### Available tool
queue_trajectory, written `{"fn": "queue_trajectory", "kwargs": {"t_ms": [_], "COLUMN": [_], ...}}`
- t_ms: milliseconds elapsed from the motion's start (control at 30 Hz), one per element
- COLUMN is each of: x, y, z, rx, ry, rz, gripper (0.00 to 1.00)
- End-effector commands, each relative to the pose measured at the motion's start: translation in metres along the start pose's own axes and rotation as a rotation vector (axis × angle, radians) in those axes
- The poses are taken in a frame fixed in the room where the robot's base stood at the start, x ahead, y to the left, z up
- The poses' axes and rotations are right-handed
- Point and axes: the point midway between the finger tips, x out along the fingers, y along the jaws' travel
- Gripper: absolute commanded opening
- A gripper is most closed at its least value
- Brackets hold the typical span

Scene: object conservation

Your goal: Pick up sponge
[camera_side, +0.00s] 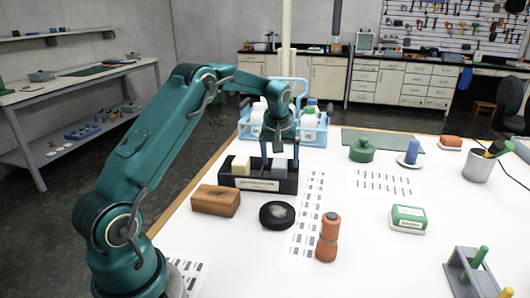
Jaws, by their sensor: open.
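A black open box (233,183) with a white label stands on the white table. It holds a cream block (241,166) on the left, which looks like a sponge, and a grey-blue block (279,165) on the right. My gripper (280,160) points down over the right part of the box. Its fingers are apart, one on each side of the grey-blue block in this view; contact cannot be told. A green and white block (408,217), also possibly a sponge, lies on a white dish at the right.
A wooden block (215,201), a black round tin (277,215) and an orange-brown bottle (328,237) stand in front of the box. A blue caddy (314,134) with bottles is behind it. A green round object (362,150) and a grey cup (478,166) stand further right.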

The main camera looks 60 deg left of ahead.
Motion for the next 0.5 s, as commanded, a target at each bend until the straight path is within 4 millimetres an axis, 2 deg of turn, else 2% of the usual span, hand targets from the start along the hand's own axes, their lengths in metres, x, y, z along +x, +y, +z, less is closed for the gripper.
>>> {"fn": "queue_trajectory", "kwargs": {"t_ms": [500], "x": [0.051], "y": [-0.003], "z": [-0.002], "rx": [-0.016], "ry": [-0.003], "rz": [-0.007], "gripper": [0.88]}}
